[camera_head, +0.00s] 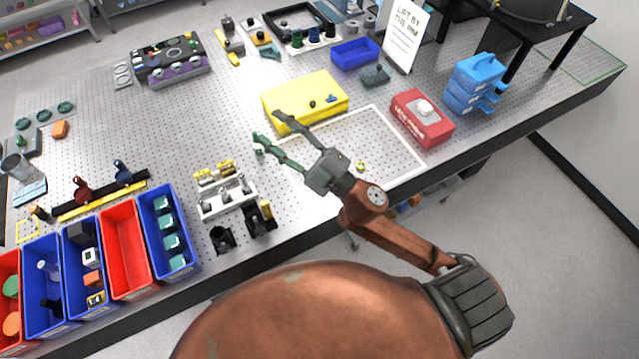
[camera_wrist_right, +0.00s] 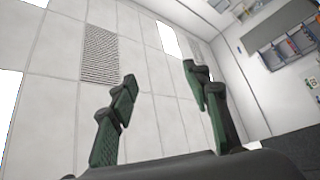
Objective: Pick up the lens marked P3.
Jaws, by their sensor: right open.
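My right gripper (camera_head: 266,128) is open and empty above the perforated table, beside the yellow box (camera_head: 305,98). Its two dark green fingers stand well apart in the right wrist view (camera_wrist_right: 160,75), with only ceiling and wall behind them. I cannot read a P3 mark on anything, so I cannot tell which piece is the lens marked P3. Several round dark-green discs (camera_head: 43,115) lie in a row at the far left, well away from the gripper. Two round mounts, one red (camera_head: 82,187) and one blue (camera_head: 122,171), stand on a black rail. My left gripper is not in view.
Blue and red bins (camera_head: 128,258) line the front left edge. A white rack (camera_head: 226,195) stands right of them. A white-outlined area (camera_head: 385,130) is mostly clear. A red box (camera_head: 422,118), stacked blue cases (camera_head: 474,85) and a sign (camera_head: 405,35) stand to the right.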

